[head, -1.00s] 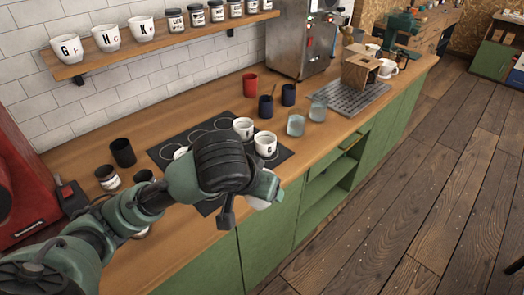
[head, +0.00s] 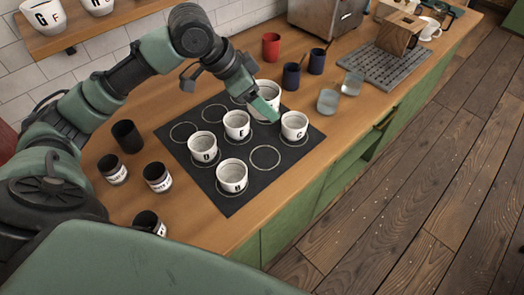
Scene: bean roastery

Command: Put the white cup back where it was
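A white cup (head: 268,88) is at my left gripper (head: 263,107), over the far right part of the black mat (head: 262,184). One green finger crosses the front of this cup; the other finger is hidden. The gripper looks shut on the cup, and the cup seems a little above the mat. On the mat stand other white lettered cups: D (head: 204,149), E (head: 237,125), C (head: 294,127) and H (head: 232,177). Ring marks on the mat, such as the front right one (head: 265,158), are bare. My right gripper is out of view.
A black cup (head: 127,137) and labelled jars (head: 157,178) stand left. A shelf (head: 70,38) holds white cups. The counter's front edge is clear.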

